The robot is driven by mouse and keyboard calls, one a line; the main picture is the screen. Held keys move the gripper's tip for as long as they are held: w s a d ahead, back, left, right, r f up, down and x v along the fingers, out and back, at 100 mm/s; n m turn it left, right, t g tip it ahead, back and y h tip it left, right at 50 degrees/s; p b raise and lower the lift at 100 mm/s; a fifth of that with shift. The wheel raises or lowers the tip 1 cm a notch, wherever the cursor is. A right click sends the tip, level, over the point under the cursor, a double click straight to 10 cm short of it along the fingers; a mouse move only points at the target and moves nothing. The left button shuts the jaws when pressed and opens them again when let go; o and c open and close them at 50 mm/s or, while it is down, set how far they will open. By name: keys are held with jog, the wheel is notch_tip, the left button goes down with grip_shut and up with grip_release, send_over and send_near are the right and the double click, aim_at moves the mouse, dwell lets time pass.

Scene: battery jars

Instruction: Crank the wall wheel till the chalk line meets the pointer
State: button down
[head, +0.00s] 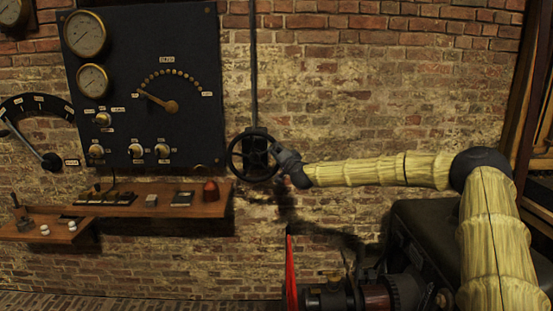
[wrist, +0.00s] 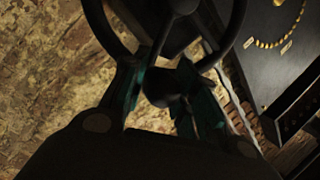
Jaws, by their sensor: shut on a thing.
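The dark wall wheel (head: 248,156) is mounted on the brick wall, just right of the black panel. Its hub and spokes show at the top of the wrist view (wrist: 183,6). My gripper (head: 277,154) is at the wheel's right side. In the wrist view its teal-lined fingers (wrist: 162,100) stand on either side of a dark, rounded handle (wrist: 160,84) at the wheel's rim, and are shut on it. I cannot make out a chalk line or a pointer beside the wheel in either view; the picture is dark there.
The black panel (head: 190,50) carries gauges and a brass dial hand (head: 160,101). A wooden shelf (head: 213,206) with small items is below it, left of the wheel. A pipe (head: 253,60) runs above the wheel.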

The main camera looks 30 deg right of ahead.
aim_at(275, 161)
jog(key=f+m+b, duration=0.2)
jog(key=b, duration=0.4)
jog(key=f+m+t+h+b, duration=0.1)
jog(key=f+m+b, duration=0.1)
jog(key=b, duration=0.5)
jog(key=f+m+h+b, duration=0.1)
jog(key=f+m+b, duration=0.1)
jog(key=b, duration=0.4)
jog(key=shift+s+d+f+m+t, duration=0.2)
jog(key=shift+d+f+m+t, duration=0.2)
jog(key=shift+m, duration=0.4)
jog(key=shift+m+b, duration=0.3)
jog(key=shift+b, duration=0.25)
jog(key=c, duration=1.1)
grip_release()
jog(key=shift+s, duration=0.1)
jog(key=shift+r, duration=0.1)
